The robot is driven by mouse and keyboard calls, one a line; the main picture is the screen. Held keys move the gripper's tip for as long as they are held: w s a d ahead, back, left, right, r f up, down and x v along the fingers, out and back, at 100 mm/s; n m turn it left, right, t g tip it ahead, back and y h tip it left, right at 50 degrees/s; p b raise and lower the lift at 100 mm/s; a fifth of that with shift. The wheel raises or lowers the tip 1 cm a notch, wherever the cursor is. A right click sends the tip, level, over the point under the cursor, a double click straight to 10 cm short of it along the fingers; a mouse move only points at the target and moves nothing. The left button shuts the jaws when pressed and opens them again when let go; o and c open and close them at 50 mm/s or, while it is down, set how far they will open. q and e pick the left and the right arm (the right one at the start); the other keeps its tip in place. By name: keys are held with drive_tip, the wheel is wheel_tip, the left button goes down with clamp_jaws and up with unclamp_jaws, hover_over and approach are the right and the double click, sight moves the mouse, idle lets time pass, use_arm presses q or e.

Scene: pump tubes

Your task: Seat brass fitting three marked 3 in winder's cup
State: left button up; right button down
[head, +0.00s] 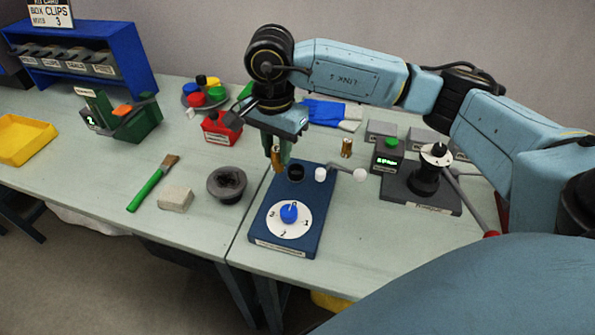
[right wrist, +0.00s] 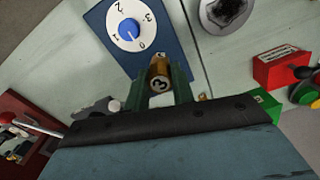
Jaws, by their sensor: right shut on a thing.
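My right gripper (head: 279,157) is shut on a brass fitting (head: 275,156). In the right wrist view the fitting (right wrist: 160,75) sits between two green fingers, with a 3 on its end. The blue winder (head: 262,226) has a white dial (head: 288,220) with a blue knob, a dark round cup (head: 296,173) and a crank with a white ball (head: 360,175). The held fitting is just left of the cup, above the winder's back left corner, apart from the cup as far as I can see. My left gripper is not in view.
Another brass fitting (head: 347,148) stands behind the winder. A dark grey device (head: 420,190) with a lever is to the right. A grey bowl (head: 228,183), a pale block (head: 175,198) and a green brush (head: 144,194) lie left. A red box (head: 221,131) stands behind the bowl.

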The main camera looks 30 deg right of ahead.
drive_tip(key=w+d+m, duration=0.1)
drive_tip(key=d+m, duration=0.1)
drive_tip(key=m, duration=0.6)
drive_tip(key=m+p, duration=0.2)
drive_tip(key=m, duration=1.9)
hover_over(296, 173)
drive_tip(key=f, duration=0.8)
drive_tip(key=shift+s+a+f, duration=0.15)
drive_tip(key=shift+s+f, duration=0.05)
drive_tip(key=shift+f, duration=0.1)
drive_tip(key=shift+f+b, duration=0.1)
drive_tip(key=shift+b, duration=0.25)
drive_tip(key=c, duration=1.2)
unclamp_jaws()
